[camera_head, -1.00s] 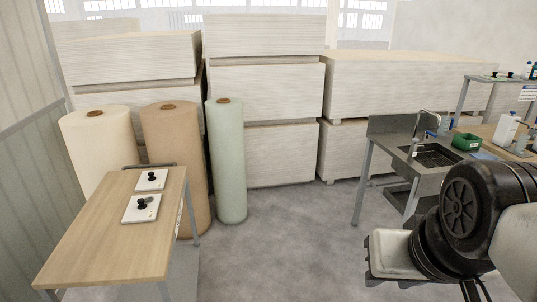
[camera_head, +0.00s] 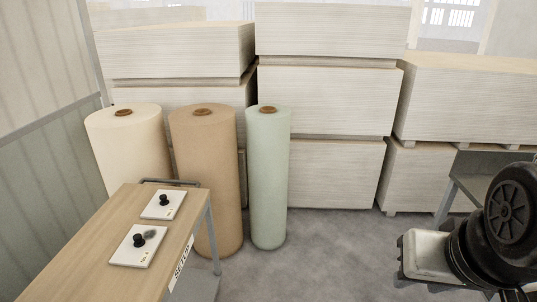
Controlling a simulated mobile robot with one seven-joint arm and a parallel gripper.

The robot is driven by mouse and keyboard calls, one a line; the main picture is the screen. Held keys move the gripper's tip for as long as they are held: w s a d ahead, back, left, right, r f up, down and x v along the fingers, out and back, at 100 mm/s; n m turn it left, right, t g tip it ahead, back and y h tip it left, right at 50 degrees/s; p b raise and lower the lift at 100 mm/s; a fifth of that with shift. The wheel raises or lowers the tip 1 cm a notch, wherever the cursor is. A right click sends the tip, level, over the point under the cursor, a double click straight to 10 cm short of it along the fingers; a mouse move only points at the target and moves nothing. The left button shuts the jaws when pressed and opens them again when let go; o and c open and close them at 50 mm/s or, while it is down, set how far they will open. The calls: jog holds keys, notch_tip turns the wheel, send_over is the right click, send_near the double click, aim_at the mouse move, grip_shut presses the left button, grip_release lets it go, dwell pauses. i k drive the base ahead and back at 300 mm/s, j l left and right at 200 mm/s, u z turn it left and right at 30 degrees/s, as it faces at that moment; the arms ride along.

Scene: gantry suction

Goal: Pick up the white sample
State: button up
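Two white square plates with black knobs lie on the wooden top of a cart (camera_head: 95,235) at the lower left. The nearer white sample (camera_head: 128,255) has a dark knob and a grey spot beside it. The farther white sample (camera_head: 158,210) has a black knob and a small mark. I cannot tell which of the two the task means. My arm shows at the lower right, well apart from the cart. My gripper's fingers cannot be made out.
Cream, brown (camera_head: 209,170) and green (camera_head: 268,180) rolls stand upright behind the cart. Stacks of pale boards (camera_head: 325,100) fill the back. A metal sink bench (camera_head: 475,185) is partly hidden at the right. The grey floor (camera_head: 330,260) between cart and arm is clear.

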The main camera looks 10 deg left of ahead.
aim_at(139, 247)
jog(key=i+u, duration=0.35)
jog(key=i, duration=0.4)
jog(key=i+l+u, duration=0.15)
jog(key=i+u, duration=0.2)
jog(key=i, duration=0.35)
jog(key=i+u, duration=0.15)
jog(key=u, duration=0.25)
jog(key=i+u, duration=0.2)
jog(key=u, duration=0.25)
jog(key=i+u, duration=0.15)
jog(key=u, duration=0.25)
jog(key=i+l+u, duration=0.1)
jog(key=u, duration=0.3)
jog(key=i+u, duration=0.25)
jog(key=u, duration=0.25)
jog(key=i+l+u, duration=0.2)
jog(key=u, duration=0.3)
